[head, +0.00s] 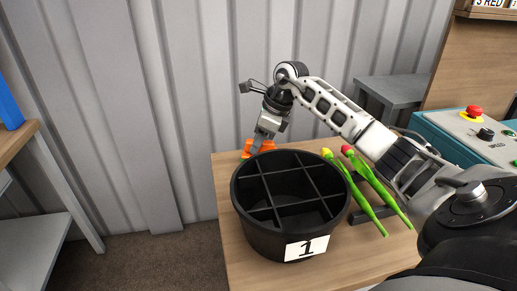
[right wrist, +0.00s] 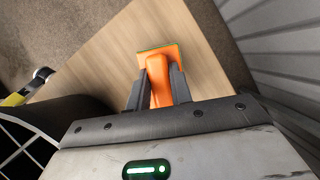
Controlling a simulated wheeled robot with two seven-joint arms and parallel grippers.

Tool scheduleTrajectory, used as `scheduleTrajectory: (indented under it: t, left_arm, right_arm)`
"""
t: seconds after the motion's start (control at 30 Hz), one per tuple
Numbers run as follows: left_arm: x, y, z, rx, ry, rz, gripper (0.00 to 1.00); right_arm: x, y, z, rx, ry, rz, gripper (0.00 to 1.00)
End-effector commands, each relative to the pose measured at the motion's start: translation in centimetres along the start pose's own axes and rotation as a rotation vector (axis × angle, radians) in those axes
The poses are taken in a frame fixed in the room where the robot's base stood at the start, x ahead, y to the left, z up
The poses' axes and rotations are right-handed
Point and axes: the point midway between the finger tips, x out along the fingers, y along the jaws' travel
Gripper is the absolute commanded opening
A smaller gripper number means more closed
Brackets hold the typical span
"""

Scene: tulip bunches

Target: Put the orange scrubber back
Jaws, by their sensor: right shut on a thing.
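The orange scrubber (head: 266,146) is at the far left corner of the wooden table, behind the black bucket, in the head view. In the right wrist view the scrubber (right wrist: 160,75) shows an orange handle and a flat base with a thin green edge. My right gripper (head: 257,148) reaches down behind the bucket and is shut on the scrubber's handle; its two dark fingers (right wrist: 157,88) are on either side of it. I cannot tell whether the base touches the table. My left gripper is not in view.
A black divided bucket (head: 237,195) labelled 1 stands on the wooden table (head: 240,268), close to my right gripper. A teal control box (head: 445,130) stands at right.

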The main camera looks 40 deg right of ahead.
Motion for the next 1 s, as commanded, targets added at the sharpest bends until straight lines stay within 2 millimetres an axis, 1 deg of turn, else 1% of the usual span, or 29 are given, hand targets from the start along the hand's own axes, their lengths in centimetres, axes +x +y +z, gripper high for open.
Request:
scheduleTrajectory:
  t: [0.03,0.13,0.47,0.5,0.57,0.83,0.93,1.0]
  left_arm:
    - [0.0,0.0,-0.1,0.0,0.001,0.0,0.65]
    - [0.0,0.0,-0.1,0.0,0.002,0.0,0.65]
    - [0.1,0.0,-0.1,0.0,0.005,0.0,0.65]
    - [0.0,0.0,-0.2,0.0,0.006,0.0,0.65]
    - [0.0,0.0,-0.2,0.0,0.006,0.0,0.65]
    - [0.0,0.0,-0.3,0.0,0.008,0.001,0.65]
    - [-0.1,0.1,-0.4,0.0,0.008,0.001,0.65]
    - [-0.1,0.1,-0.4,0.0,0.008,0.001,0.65]
  right_arm:
    - [1.0,0.1,-0.6,0.004,0.003,0.005,0.0]
    - [2.1,0.0,-1.1,0.004,0.003,0.004,0.0]
    - [2.5,-0.1,-1.2,0.002,0.002,0.0,0.0]
    - [2.5,0.0,-1.2,0.002,0.002,0.0,0.27]
    - [2.4,0.0,-1.2,0.002,0.002,0.0,0.43]
    - [2.4,0.0,-1.2,0.002,0.002,0.001,0.43]
    - [1.9,-0.1,-1.2,0.002,0.002,-0.001,0.43]
    - [1.0,-0.1,-1.2,0.002,0.002,-0.003,0.43]
